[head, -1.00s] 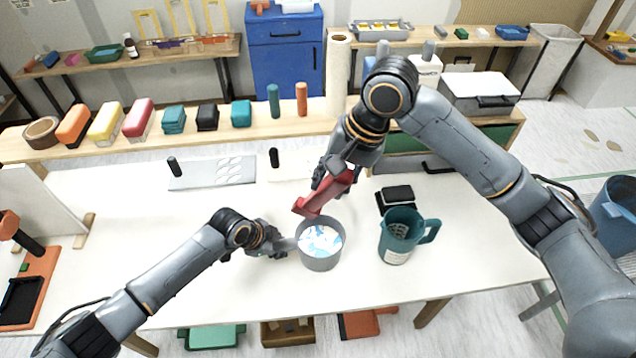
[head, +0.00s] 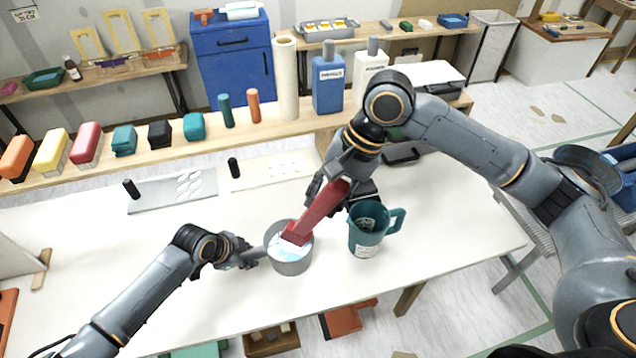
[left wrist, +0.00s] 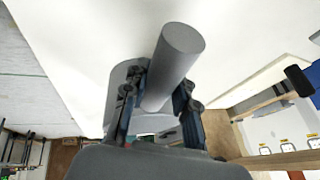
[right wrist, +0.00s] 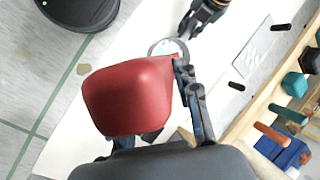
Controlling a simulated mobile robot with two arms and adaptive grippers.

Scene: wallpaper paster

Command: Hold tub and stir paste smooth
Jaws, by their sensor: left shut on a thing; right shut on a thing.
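The grey tub (head: 290,262) stands on the white table with white and light-blue paste (head: 284,247) inside. My left gripper (head: 246,257) is shut on the tub's grey handle at its left side; the handle's round end (left wrist: 183,38) fills the middle of the left wrist view. My right gripper (head: 334,190) is shut on the red paddle (head: 318,212), above and to the right of the tub. The paddle slants down to the left, and its lower end is in the tub at the paste. In the right wrist view the paddle's red end (right wrist: 128,97) hides much of the table.
A teal measuring jug (head: 366,238) stands close to the right of the tub, below my right arm. A dark block (head: 362,192) lies behind it. A grey board (head: 178,190) lies at the back left. The table's front left is clear.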

